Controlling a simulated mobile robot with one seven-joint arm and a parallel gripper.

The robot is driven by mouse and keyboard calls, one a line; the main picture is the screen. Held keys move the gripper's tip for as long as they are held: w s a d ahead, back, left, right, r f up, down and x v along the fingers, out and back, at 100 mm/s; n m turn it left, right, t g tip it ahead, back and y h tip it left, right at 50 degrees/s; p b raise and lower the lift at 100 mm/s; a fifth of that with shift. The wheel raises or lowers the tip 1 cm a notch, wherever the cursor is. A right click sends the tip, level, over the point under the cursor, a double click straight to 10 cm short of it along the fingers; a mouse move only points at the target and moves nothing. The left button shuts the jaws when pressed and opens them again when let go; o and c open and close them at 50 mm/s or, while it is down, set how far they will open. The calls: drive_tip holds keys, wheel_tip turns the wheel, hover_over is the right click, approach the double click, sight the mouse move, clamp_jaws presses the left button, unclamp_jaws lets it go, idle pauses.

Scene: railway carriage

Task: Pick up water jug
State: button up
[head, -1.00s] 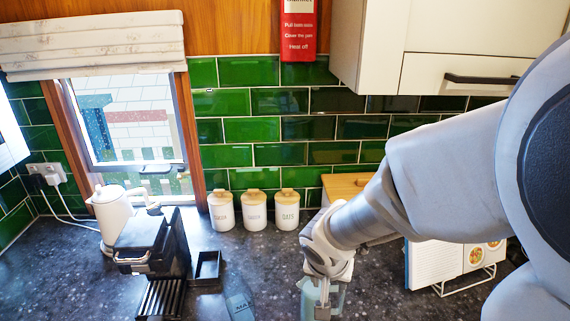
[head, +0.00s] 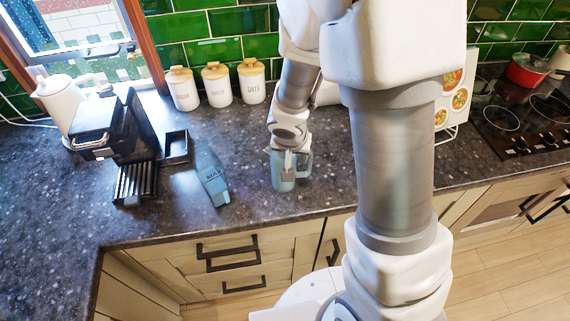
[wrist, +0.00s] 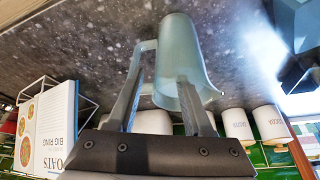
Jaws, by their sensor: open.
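The water jug is a pale blue-green translucent vessel (head: 280,182) on the dark speckled counter, near its front edge. In the wrist view the jug (wrist: 182,50) shows with its handle on the left. My gripper (head: 291,163) is at the jug, reaching down from above and behind in the head view. In the wrist view its two fingers (wrist: 162,80) are apart. The left finger overlaps the handle and the right finger overlaps the jug's body. I cannot tell whether either finger touches. The arm hides part of the counter behind.
A blue bottle-like item (head: 211,181) lies left of the jug, near a black coffee machine (head: 115,130) and small black tray (head: 175,147). Lidded canisters (head: 216,85) line the green-tiled wall. A cookbook (wrist: 57,125) and hob (head: 510,115) are to the head view's right.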

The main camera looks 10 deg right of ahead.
drive_tip(key=b+x, duration=0.2)
drive_tip(key=x, duration=0.4)
drive_tip(key=shift+f, duration=0.1)
clamp_jaws()
drive_tip(key=shift+d, duration=0.1)
idle(1.2)
